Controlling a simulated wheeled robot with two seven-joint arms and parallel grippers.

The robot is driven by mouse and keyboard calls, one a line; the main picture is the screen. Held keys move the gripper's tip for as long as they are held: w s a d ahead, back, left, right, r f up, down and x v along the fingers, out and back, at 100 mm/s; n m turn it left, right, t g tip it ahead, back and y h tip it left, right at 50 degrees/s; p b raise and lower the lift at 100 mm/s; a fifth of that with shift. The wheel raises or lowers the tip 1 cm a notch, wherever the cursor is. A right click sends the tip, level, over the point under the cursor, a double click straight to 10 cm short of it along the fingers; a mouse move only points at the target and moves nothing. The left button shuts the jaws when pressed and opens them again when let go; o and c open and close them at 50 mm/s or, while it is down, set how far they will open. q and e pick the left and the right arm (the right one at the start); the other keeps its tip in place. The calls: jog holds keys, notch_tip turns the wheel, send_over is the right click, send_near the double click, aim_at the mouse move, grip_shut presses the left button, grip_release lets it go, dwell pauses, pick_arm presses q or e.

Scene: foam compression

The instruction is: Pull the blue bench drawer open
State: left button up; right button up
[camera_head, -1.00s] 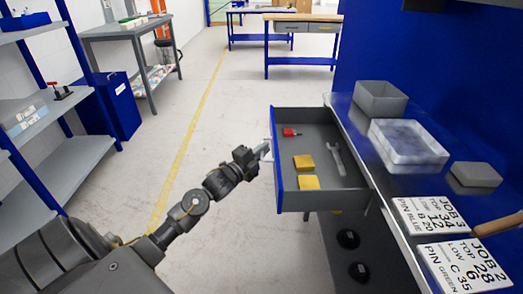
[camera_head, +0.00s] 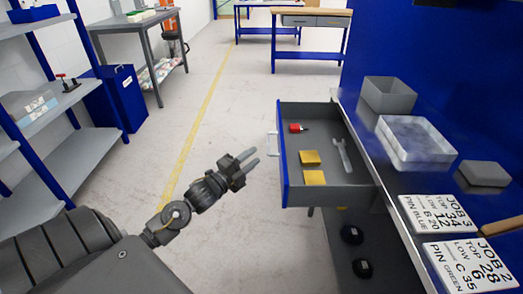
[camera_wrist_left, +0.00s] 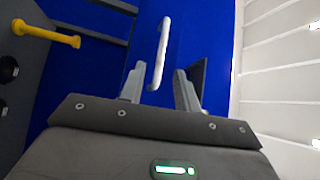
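The blue-fronted drawer (camera_head: 283,165) of the bench stands pulled out, its grey inside showing. It holds a red item (camera_head: 298,128), two yellow blocks (camera_head: 310,158) and a grey wrench (camera_head: 342,155). Its pale bar handle (camera_head: 272,145) is on the blue front and also shows in the left wrist view (camera_wrist_left: 160,55). My left gripper (camera_head: 255,158) is open and empty, a short gap to the left of the handle. In the left wrist view its fingers (camera_wrist_left: 160,75) are spread, with the handle beyond and between them. My right gripper is not in view.
The bench top (camera_head: 382,178) carries a grey bin (camera_head: 388,95), a pale tray (camera_head: 415,142), a grey block (camera_head: 485,174) and job cards (camera_head: 438,214). Two black round items (camera_head: 352,234) sit below the drawer. Shelves (camera_head: 58,125) stand at left. The floor between is clear.

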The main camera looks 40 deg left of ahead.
pick_arm(q)
jog(key=shift+s+a+f, duration=0.1)
jog(key=shift+s, duration=0.55)
jog(key=shift+s+a+f, duration=0.1)
jog(key=shift+s, duration=0.5)
